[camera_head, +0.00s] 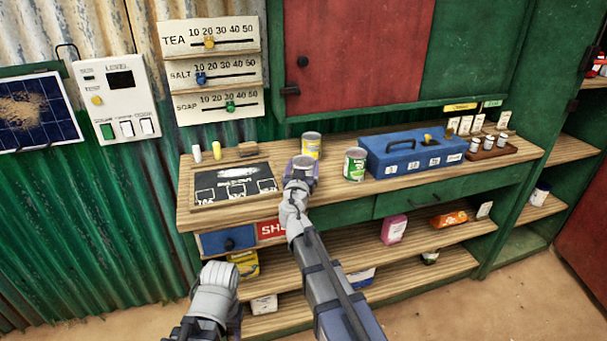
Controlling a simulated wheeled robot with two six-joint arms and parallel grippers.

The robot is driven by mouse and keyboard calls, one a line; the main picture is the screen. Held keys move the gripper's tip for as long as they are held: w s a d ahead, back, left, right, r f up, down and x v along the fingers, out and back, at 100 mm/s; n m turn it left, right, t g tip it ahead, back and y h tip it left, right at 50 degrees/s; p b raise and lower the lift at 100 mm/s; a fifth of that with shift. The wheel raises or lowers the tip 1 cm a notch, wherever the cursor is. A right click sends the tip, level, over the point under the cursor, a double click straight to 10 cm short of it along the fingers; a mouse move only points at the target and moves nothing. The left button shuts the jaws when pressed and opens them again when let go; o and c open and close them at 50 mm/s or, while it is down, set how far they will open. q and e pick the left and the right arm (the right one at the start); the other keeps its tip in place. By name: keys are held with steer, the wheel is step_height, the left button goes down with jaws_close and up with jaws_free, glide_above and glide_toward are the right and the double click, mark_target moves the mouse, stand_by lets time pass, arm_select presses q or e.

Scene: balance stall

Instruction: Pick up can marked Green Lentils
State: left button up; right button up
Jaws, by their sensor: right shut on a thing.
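My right gripper (301,174) is shut on a can (303,161) at the front of the wooden counter, left of the middle. The can's pale top shows; its label is mostly hidden by the gripper, so I cannot read it. A green and white can (355,164) stands upright to its right, and a yellow can (311,144) stands just behind it. Their lettering is too small to read. My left gripper (236,322) is low in front of the shelves at the lower left; its fingers are mostly hidden.
A blue toolbox (415,152) and a tray with small jars (489,147) stand on the counter's right. A chalkboard (235,186) lies on its left. Shelves below hold a pink package (394,229) and an orange one (449,219).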

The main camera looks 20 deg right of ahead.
steer(key=c, duration=0.8)
steer(key=shift+r, duration=0.1)
step_height(320, 180, up, 10)
steer(key=p, duration=1)
